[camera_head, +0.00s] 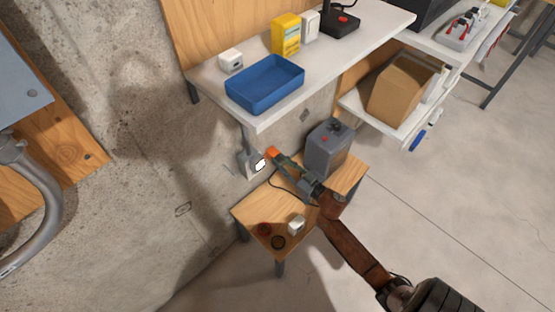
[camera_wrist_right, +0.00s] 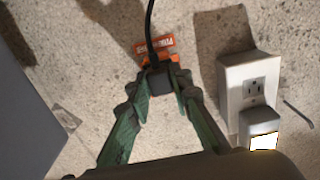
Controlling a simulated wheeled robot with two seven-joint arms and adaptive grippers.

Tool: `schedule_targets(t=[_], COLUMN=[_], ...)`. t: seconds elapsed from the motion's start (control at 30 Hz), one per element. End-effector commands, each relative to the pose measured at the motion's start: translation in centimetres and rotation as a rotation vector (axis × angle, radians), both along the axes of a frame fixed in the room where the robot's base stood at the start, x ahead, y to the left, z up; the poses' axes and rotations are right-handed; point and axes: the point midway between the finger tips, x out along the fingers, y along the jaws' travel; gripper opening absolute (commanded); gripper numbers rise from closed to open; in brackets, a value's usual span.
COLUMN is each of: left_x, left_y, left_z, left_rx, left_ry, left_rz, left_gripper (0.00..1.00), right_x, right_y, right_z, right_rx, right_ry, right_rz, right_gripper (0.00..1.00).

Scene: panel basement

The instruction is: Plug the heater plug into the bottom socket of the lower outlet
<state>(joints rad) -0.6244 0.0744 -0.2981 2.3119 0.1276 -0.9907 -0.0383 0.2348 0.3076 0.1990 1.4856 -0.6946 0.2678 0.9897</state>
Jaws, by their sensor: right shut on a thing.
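My right gripper (camera_head: 275,157) is shut on the plug, beside the outlet and apart from it. In the right wrist view, the fingers (camera_wrist_right: 162,88) hold a dark plug body (camera_wrist_right: 160,82) with an orange tag (camera_wrist_right: 156,46) and a black cord (camera_wrist_right: 149,18). The wall outlet (camera_head: 247,160) is left of the gripper; in the wrist view its pale plate (camera_wrist_right: 234,88) is to the right, with one bare socket (camera_wrist_right: 254,88). A block with a lit white face (camera_wrist_right: 262,128) covers the plate's other end. A grey box (camera_head: 327,150), perhaps the heater, stands behind the gripper.
A low wooden table (camera_head: 250,212) carries the grey box and small items. A white shelf (camera_head: 350,52) with a blue tray (camera_head: 264,82) overhangs the outlet. A cardboard box (camera_head: 400,88) stands on a lower shelf. The floor (camera_head: 440,210) to the right is clear.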

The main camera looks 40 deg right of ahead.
Motion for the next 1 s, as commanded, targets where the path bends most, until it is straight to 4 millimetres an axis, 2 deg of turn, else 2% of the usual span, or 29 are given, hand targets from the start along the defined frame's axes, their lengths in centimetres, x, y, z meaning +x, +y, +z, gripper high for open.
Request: schedule_targets(t=[1.0], left_x=[0.6], left_y=[0.0], left_z=[2.1], left_rx=[-0.001], left_ry=[-0.025], left_rz=[0.000], left_gripper=[0.00], right_x=[-4.0], right_y=[-0.3], right_z=[0.0], right_rx=[0.000], right_ry=[0.001], right_rz=[0.000], right_gripper=[0.00])
